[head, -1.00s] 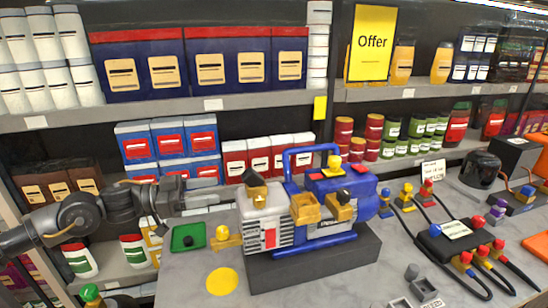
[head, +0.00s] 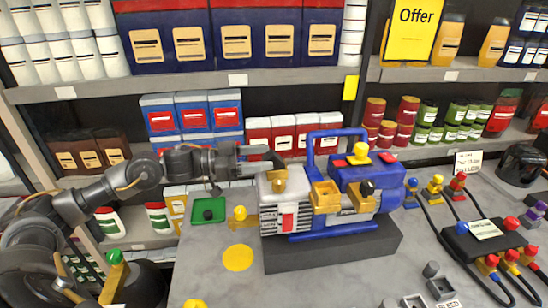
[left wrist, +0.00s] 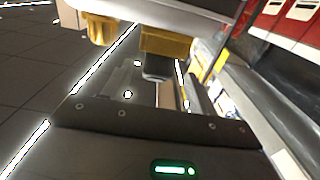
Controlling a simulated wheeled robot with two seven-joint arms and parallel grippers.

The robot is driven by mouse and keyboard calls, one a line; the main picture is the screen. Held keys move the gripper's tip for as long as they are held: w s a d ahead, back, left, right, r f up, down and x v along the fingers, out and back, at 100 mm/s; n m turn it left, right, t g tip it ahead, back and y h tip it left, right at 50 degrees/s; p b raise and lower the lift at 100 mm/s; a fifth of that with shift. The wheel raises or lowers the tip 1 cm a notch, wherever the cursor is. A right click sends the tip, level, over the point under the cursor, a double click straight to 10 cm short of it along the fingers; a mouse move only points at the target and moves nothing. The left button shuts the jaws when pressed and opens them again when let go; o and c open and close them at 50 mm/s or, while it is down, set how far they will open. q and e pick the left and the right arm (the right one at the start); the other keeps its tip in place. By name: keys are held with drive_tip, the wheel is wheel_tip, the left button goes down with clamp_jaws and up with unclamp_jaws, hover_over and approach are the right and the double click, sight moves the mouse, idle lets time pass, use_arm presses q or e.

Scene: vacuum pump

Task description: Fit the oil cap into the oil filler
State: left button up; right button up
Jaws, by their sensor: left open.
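The blue and white vacuum pump (head: 330,205) stands on a dark block on the grey bench. A black cap, apparently the oil cap (head: 274,158), sits at the top of the gold fitting (head: 277,182), apparently the oil filler, at the pump's left end. It looks tilted; how deeply it sits cannot be told. My left gripper (head: 258,155) is open and level beside the cap, reaching from the left. The left wrist view shows the black cap (left wrist: 158,68) below the gold fitting (left wrist: 168,40), close to the open fingers. My right gripper is out of view.
A green tray (head: 208,220) and a yellow disc (head: 238,258) lie left of the pump. Cables and a black box (head: 472,235) fill the bench's right side. Stocked shelves (head: 300,78) stand close behind. The bench front beside the yellow disc is mostly clear.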

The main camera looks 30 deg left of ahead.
sight(278, 156)
use_arm(q)
drive_tip(key=shift+r+p+x, duration=0.15)
drive_tip(key=shift+p+x, duration=0.6)
drive_tip(key=shift+x, duration=0.45)
drive_tip(key=shift+r+p+x, duration=0.15)
drive_tip(key=shift+p+x, duration=0.6)
drive_tip(key=shift+x, duration=0.4)
drive_tip(key=shift+w+d+f, duration=0.1)
drive_tip(key=shift+d+f, duration=0.05)
drive_tip(key=shift+d, duration=0.25)
drive_tip(key=shift+a, duration=0.1)
drive_tip(key=shift+c, duration=1)
drive_tip(key=c, duration=0.9)
drive_tip(key=shift+c, duration=0.2)
